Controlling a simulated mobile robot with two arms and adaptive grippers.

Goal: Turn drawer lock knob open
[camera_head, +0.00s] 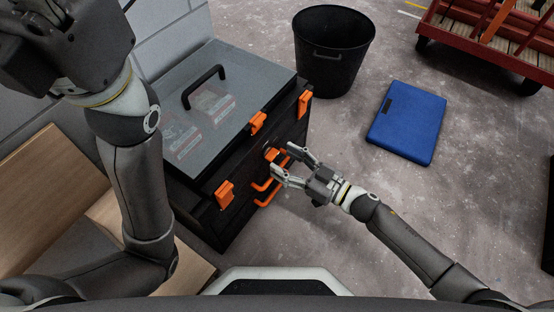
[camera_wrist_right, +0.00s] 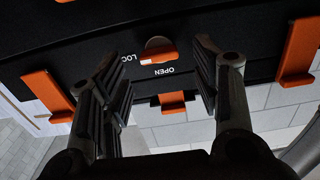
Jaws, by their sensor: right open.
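The orange lock knob (camera_head: 272,154) is on the front of a black toolbox (camera_head: 238,222) with drawers. In the right wrist view the knob (camera_wrist_right: 160,52) lies nearly level, its white-marked end toward the partly hidden "LOC…" lettering; "OPEN" reads upside down below it. My right gripper (camera_head: 284,160) is open at the toolbox front. Its fingers (camera_wrist_right: 157,68) appear on either side of the knob in the wrist view; I cannot tell whether they touch it. My left gripper (camera_head: 62,45) is at the upper left, close to the camera, its fingers not clear.
Orange latches (camera_head: 225,194) and drawer handles (camera_head: 263,196) stick out near the right gripper. The grey lid (camera_head: 244,82) has a black handle.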

